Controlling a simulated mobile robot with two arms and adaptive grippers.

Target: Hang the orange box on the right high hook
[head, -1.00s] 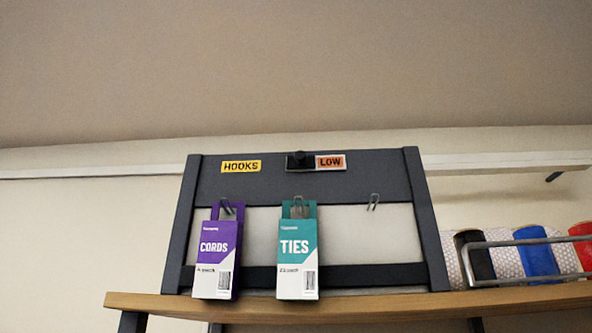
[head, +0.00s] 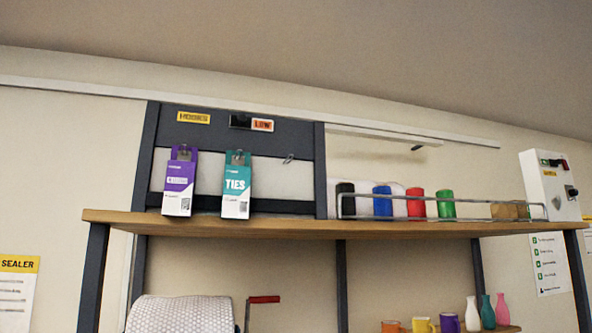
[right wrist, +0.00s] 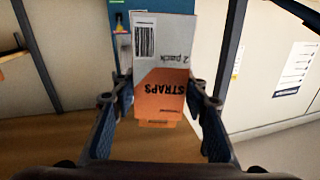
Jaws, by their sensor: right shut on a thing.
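In the right wrist view, the orange box (right wrist: 160,92), a grey-and-orange carton marked STRAPS, sits between the fingers of my right gripper (right wrist: 160,102), which is shut on it. Its lettering appears upside down there. In the head view, the dark hook board (head: 225,135) stands on the top shelf. Its right hook (head: 288,159) is empty. A purple box (head: 180,185) hangs on the left hook and a teal TIES box (head: 237,188) on the middle one. Neither gripper shows in the head view.
The wooden top shelf (head: 300,230) carries coloured rolls (head: 416,203) behind a metal rail (head: 470,219), right of the board. A white control box (head: 552,185) stands at the shelf's right end. Below are a large white roll (head: 180,315) and several cups and vases.

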